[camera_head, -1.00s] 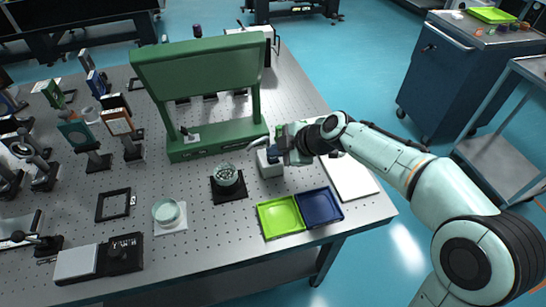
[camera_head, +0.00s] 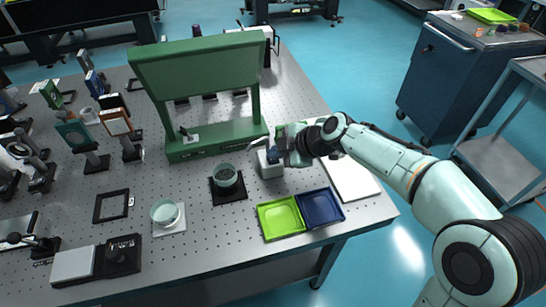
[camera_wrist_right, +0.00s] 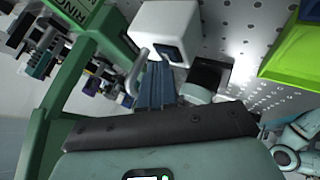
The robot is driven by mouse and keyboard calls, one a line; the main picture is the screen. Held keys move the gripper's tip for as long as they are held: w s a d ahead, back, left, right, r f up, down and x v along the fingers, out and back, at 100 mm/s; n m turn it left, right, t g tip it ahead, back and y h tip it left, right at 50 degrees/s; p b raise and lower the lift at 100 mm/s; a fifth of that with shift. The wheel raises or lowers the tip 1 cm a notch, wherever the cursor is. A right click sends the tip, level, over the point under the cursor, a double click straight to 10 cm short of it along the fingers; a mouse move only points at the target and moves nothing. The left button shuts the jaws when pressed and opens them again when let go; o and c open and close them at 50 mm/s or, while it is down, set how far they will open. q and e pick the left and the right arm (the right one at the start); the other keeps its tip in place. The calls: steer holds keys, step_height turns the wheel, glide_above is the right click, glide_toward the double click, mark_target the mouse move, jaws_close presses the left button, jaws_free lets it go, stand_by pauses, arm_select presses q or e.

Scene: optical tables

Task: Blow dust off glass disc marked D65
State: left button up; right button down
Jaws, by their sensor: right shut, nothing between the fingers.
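A pale, round glass disc (camera_head: 165,212) lies on a white sheet at the front left of the perforated table; I cannot read any mark on it. A white block (camera_head: 270,168) stands right of the table's middle. A thin pale curved nozzle (camera_head: 258,143) shows just above it, and also in the right wrist view (camera_wrist_right: 135,72). My right gripper (camera_head: 280,153) is at the block's top, apart from the disc. In the right wrist view its blue fingers (camera_wrist_right: 157,72) are together beside the nozzle, with nothing seen held. My left gripper is out of view.
A green tray (camera_head: 281,217) and a blue tray (camera_head: 320,207) lie in front. A tall green frame (camera_head: 215,140) stands behind. Optical mounts crowd the left.

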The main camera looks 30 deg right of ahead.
mark_target(276, 161)
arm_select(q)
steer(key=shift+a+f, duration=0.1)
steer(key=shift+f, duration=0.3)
arm_select(e)
steer(key=shift+f, duration=0.1)
arm_select(q)
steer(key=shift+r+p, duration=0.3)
steer(key=shift+p, duration=0.05)
arm_select(e)
steer(key=shift+r, duration=0.8)
steer(key=shift+r+p, duration=0.35)
steer(key=shift+r, duration=0.25)
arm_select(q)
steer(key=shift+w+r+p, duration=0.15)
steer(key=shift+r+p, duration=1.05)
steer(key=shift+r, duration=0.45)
arm_select(e)
steer(key=shift+r, duration=2)
